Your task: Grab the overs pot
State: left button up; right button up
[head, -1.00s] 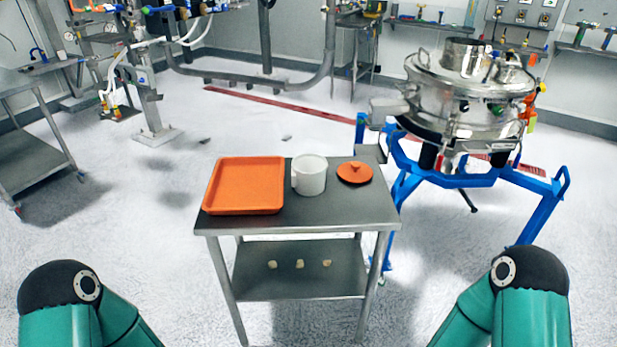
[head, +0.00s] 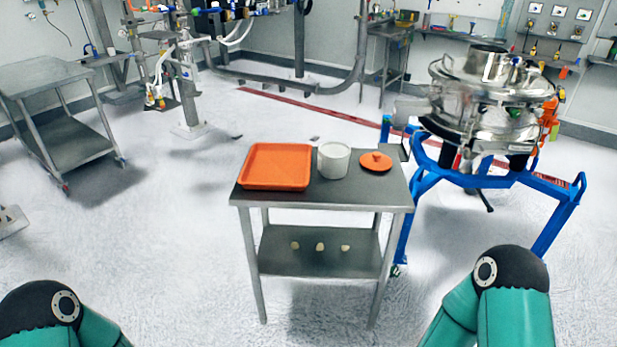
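A white pot (head: 333,160) stands upright on the small steel table (head: 385,194), between an orange tray (head: 277,167) on its left and an orange lid with a knob (head: 376,162) on its right. The pot appears to be the overs pot; it has no lid on it. My arms show only as green and black links at the lower left and lower right corners, well short of the table. Neither gripper is in the picture.
A shiny steel sifter (head: 487,105) on a blue frame (head: 550,190) stands close behind and right of the table. Several small pale pieces lie on the table's lower shelf (head: 320,262). A steel bench (head: 60,110) stands at far left. The floor before the table is clear.

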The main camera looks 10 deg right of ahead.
aim_at(334, 161)
jog(key=u, duration=0.3)
jog(key=k, duration=0.8)
jog(key=u, duration=0.85)
jog(key=i, duration=2.45)
jog(key=z, duration=1.15)
jog(key=i, duration=0.55)
jog(key=z, duration=0.35)
jog(key=k, duration=0.95)
jog(key=z, duration=0.2)
jog(key=i, duration=0.95)
jog(key=u, duration=0.1)
